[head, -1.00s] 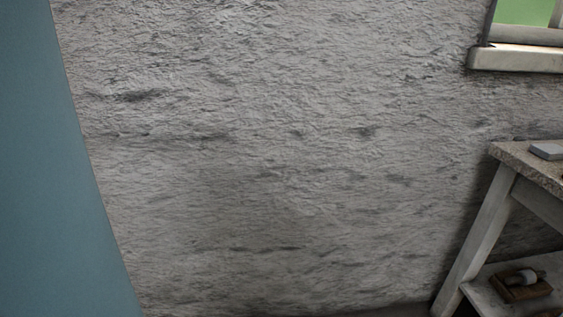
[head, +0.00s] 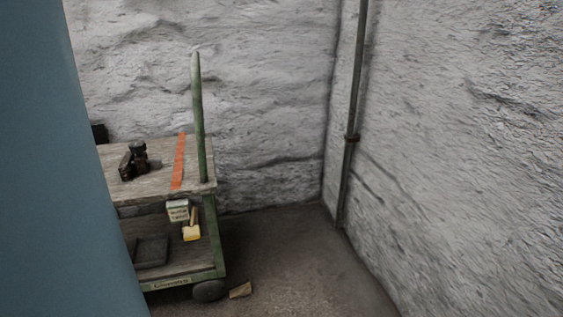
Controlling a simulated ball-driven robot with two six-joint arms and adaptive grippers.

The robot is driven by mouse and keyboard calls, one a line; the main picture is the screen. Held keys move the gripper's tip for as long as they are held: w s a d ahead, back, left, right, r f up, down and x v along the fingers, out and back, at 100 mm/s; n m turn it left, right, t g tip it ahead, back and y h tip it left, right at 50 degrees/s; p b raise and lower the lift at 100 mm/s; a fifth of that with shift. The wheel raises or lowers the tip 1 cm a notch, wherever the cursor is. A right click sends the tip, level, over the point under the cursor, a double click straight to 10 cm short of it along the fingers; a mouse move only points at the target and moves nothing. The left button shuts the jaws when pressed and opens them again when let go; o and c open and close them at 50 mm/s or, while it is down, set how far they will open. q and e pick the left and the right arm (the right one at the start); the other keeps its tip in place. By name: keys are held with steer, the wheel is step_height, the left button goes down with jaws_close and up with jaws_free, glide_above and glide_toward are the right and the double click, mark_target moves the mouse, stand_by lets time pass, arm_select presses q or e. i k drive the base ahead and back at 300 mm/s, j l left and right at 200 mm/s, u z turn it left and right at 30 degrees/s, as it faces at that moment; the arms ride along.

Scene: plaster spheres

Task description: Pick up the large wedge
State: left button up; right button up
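A small tan wooden piece (head: 240,290) lies on the floor beside the cart's wheel. It looks like a wedge, but it is too small in the view to tell its exact shape or whether it is the large one. No other wedge can be made out. Neither of my grippers shows in the head view.
A cart (head: 212,240) with a green frame stands left of centre. Its wooden top holds a black object (head: 132,160) and an orange strip (head: 179,162). A blue panel (head: 60,170) hides the left side. A pipe (head: 352,130) runs up the wall corner. Floor (head: 310,260) right of the cart is clear.

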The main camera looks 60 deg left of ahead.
mark_target(245, 290)
steer(key=u, duration=2.2)
steer(key=z, duration=4.55)
steer(key=u, duration=4.35)
steer(key=i+l+u, duration=0.2)
